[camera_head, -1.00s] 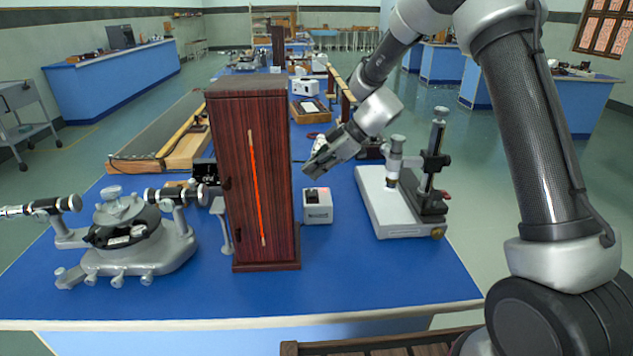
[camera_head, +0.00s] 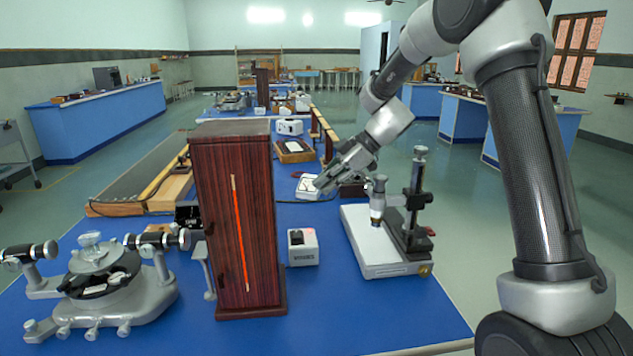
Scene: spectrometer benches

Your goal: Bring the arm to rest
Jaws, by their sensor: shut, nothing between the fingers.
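My gripper (camera_head: 325,183) is at the end of my arm, which reaches in from the upper right and slants down to the left. The gripper is shut and empty. In the picture it lies above and right of the small white box (camera_head: 303,248), between the dark wooden cabinet (camera_head: 262,235) and the grey-white microscope stand (camera_head: 385,245). It appears to hang above the blue bench (camera_head: 330,315) and touch nothing. The fingertips are small in this view.
A silver spectrometer (camera_head: 110,285) stands at the front left. The wooden cabinet with a glowing red-orange slit stands tall beside the gripper. A long wooden-edged board (camera_head: 130,185) lies behind left. Bare blue bench top shows at front centre. Other benches stand farther back.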

